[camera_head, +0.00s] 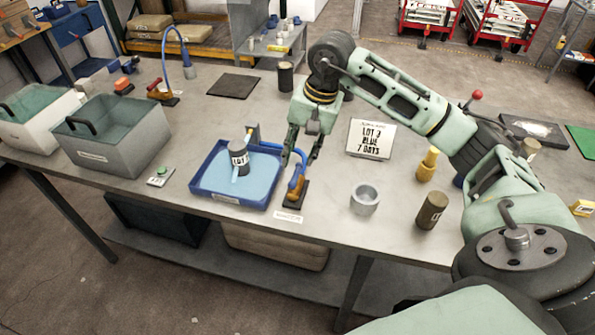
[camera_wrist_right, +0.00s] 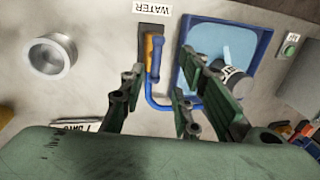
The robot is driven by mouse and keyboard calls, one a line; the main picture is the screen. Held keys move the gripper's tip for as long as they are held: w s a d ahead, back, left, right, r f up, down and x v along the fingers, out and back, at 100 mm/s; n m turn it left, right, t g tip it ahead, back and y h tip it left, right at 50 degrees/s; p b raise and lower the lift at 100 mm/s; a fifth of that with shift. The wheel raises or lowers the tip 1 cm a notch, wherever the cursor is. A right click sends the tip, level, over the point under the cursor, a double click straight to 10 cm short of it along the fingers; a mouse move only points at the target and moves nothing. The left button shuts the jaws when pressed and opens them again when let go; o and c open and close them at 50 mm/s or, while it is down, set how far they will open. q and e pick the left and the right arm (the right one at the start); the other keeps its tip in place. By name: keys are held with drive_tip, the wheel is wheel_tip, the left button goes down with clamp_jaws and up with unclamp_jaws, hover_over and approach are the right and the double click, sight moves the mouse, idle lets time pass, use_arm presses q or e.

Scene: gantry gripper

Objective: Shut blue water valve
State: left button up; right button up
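The water valve (camera_head: 297,187) has a blue and orange lever on a dark base. It stands at the right side of a blue tray (camera_head: 214,196), behind a white label, and a blue pipe runs from it to the tray. In the wrist view the valve (camera_wrist_right: 153,52) shows near the label reading WATER (camera_wrist_right: 153,9). My right gripper (camera_head: 303,158) is open and points down just above and behind the valve. In the wrist view its fingers (camera_wrist_right: 165,80) are spread with nothing visible between them; contact with the lever cannot be told. My left gripper is not in view.
The tray holds blue liquid and a tilted labelled bottle (camera_head: 239,160). A metal cup (camera_head: 364,199), a brown cylinder (camera_head: 431,211) and a sign (camera_head: 371,138) stand to the right. Another valve (camera_head: 160,92) and a grey bin (camera_head: 112,150) are at the left.

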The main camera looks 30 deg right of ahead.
sight(296, 174)
drive_tip(key=x, duration=0.2)
drive_tip(key=p+x, duration=0.1)
drive_tip(key=x, duration=0.1)
drive_tip(key=p+x, duration=0.1)
drive_tip(key=x, duration=0.1)
drive_tip(key=shift+d+f, duration=0.2)
drive_tip(key=shift+d, duration=0.05)
drive_tip(key=shift+a+f, duration=0.1)
drive_tip(key=shift+f, duration=0.55)
drive_tip(key=shift+w, duration=0.1)
clamp_jaws()
